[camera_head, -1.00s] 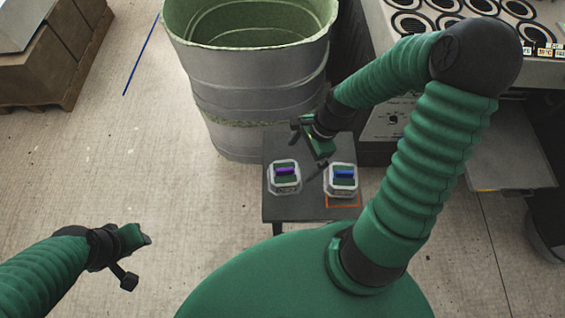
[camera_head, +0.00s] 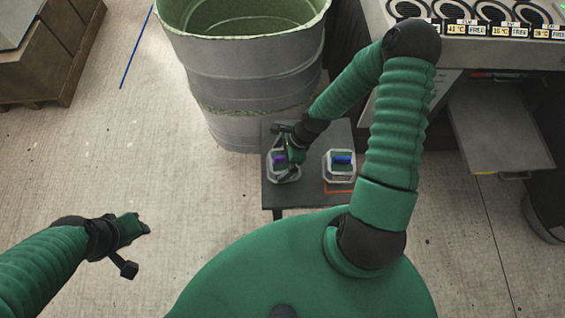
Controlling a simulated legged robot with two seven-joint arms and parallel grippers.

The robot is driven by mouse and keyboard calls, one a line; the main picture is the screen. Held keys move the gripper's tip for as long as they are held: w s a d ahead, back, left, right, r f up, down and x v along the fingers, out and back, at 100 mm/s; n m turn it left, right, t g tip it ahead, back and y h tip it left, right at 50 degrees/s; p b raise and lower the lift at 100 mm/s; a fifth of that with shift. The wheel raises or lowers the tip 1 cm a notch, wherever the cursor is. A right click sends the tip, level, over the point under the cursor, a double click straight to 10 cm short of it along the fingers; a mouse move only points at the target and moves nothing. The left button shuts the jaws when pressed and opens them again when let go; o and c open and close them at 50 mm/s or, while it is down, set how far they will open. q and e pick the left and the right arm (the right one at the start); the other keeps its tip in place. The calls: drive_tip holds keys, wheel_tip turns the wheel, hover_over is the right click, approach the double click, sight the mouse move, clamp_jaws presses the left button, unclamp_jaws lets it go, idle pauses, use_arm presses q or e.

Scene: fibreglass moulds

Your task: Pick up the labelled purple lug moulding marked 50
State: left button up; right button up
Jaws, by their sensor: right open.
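The purple lug moulding (camera_head: 279,160) sits on the left of the small dark table (camera_head: 290,196), on a pale base. Its label is too small to read. A similar moulding with a blue lug (camera_head: 341,160) stands to its right, by an orange outline on the table top. My right gripper (camera_head: 287,160) is open over the purple moulding and hides part of it; I cannot tell whether its fingers touch the lug.
A large grey drum (camera_head: 245,75) with a green inside stands right behind the table. A bench (camera_head: 480,50) with round moulds and number tags is at the upper right. Brown boxes (camera_head: 45,60) are at the upper left.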

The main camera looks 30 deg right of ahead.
drive_tip(key=shift+w+a+f, duration=0.15)
drive_tip(key=shift+f, duration=0.4)
drive_tip(key=shift+w+f, duration=0.15)
drive_tip(key=shift+f, duration=0.1)
drive_tip(key=shift+r, duration=0.1)
drive_tip(key=c, duration=1.4)
drive_tip(key=shift+o, duration=0.2)
